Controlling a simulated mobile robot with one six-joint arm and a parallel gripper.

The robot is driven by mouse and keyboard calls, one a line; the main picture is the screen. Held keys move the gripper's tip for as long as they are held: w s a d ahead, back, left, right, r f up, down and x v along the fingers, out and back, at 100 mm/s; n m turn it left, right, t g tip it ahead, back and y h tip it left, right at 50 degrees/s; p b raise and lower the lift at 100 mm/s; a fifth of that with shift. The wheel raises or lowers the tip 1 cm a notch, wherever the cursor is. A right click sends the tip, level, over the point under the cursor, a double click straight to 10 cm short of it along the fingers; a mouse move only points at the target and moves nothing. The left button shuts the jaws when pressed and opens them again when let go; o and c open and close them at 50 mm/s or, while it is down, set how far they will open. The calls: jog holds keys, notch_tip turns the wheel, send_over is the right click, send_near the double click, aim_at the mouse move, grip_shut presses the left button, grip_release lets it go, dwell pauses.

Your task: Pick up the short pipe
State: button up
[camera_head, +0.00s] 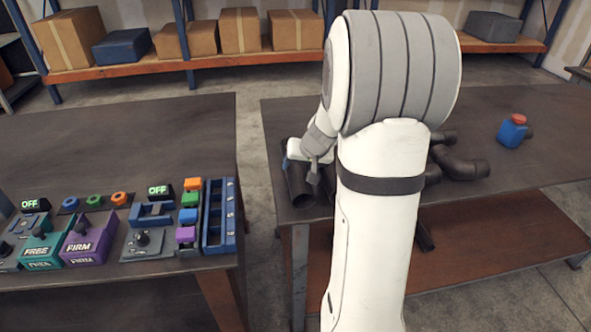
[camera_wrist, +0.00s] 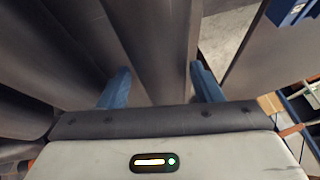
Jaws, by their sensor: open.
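A dark grey pipe (camera_head: 299,186) with an open round end lies near the left front edge of the right-hand table. My gripper (camera_head: 293,160) is low over this pipe, partly hidden by my arm. In the wrist view, my gripper (camera_wrist: 163,76) is open, with a blue finger on each side of a dark pipe (camera_wrist: 160,40). More dark pipe surfaces lie beside it on the left. I cannot tell whether the fingers touch it. My arm hides much of the pipe group, so I cannot be sure which one is the short pipe.
A dark elbow pipe (camera_head: 462,165) lies right of my arm. A blue container with a red top (camera_head: 513,130) stands farther right on the table (camera_head: 545,165). A gap separates it from the left table (camera_head: 120,140), which holds control boxes. Shelves with boxes (camera_head: 240,30) line the back.

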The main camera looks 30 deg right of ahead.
jog(key=x, duration=0.3)
jog(key=shift+w+a+f, duration=0.1)
jog(key=shift+w+f, duration=0.15)
jog(key=shift+c, duration=0.6)
jog(key=shift+r, duration=0.1)
jog(key=c, duration=1.1)
